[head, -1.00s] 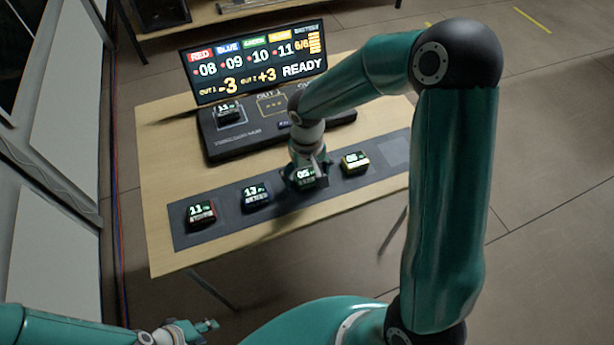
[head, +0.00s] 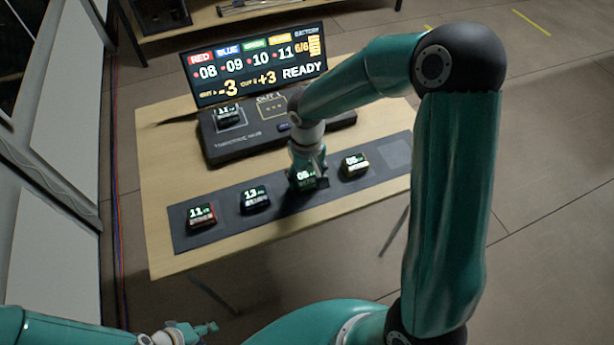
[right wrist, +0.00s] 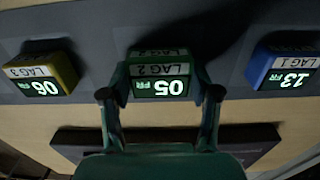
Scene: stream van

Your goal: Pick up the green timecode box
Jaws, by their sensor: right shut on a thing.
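The green timecode box (head: 306,178) is in the row on the dark mat, between the blue and yellow boxes. In the right wrist view the green box (right wrist: 160,82) reads 05 and carries a LAG 2 label. My right gripper (head: 308,172) is over it from behind; in the right wrist view its fingers (right wrist: 160,92) are shut on the box's two sides. I cannot tell clearly whether the box is clear of the mat. My left gripper (head: 207,328) is at the bottom left, away from the table; its finger gap is too small to read.
A red box (head: 201,216), a blue box (head: 255,198) and a yellow box (head: 354,164) stand on the mat (head: 230,226). Behind are a black hub (head: 240,146) bearing another box (head: 228,116), and a display (head: 258,62) reading READY. The mat's right end is bare.

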